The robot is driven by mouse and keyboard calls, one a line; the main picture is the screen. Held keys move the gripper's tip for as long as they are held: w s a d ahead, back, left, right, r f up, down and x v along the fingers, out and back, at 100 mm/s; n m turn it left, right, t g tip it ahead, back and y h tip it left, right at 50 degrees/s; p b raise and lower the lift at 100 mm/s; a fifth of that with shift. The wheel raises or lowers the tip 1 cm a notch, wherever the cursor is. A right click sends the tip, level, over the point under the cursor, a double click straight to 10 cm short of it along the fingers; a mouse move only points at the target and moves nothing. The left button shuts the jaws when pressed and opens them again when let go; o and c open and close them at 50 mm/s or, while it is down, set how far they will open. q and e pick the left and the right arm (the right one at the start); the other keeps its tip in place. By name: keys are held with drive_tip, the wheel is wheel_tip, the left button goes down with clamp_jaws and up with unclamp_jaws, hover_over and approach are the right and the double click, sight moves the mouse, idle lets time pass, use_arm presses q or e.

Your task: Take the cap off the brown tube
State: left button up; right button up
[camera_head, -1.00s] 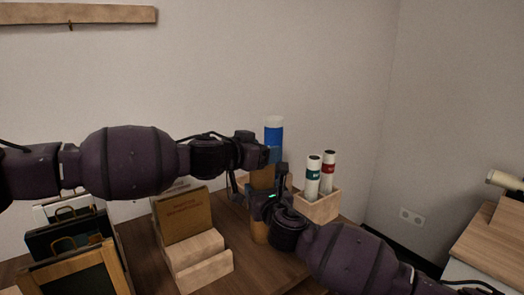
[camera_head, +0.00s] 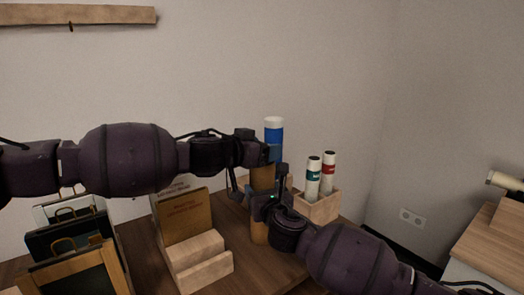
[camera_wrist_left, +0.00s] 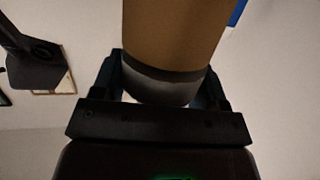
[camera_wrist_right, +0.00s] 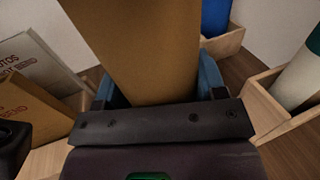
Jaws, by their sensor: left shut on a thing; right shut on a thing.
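The brown tube (camera_head: 262,179) stands upright on the table, in front of the blue tube. My right gripper (camera_head: 268,204) is shut on its body from the right; the right wrist view shows the brown wall (camera_wrist_right: 150,55) between the two fingers. My left gripper (camera_head: 266,154) is at the tube's top end, coming in from the left. In the left wrist view its fingers close on the pale grey cap (camera_wrist_left: 160,91), and a dark band lies between cap and brown wall. In the head view the cap is hidden by the left gripper. I cannot tell whether cap and tube are apart.
A blue tube (camera_head: 274,132) with a white top stands close behind. A wooden box (camera_head: 319,209) at the right holds two white tubes with green and red bands. A wooden holder (camera_head: 203,264) with brown and white envelopes is left of the tube. Framed boards (camera_head: 75,270) stand at far left.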

use_arm(q)
drive_tip(key=shift+r, duration=0.3)
drive_tip(key=shift+r, duration=0.35)
drive_tip(key=shift+r, duration=0.15)
drive_tip(key=shift+r, duration=2)
use_arm(e)
drive_tip(key=o, duration=1.3)
drive_tip(key=shift+o, duration=0.2)
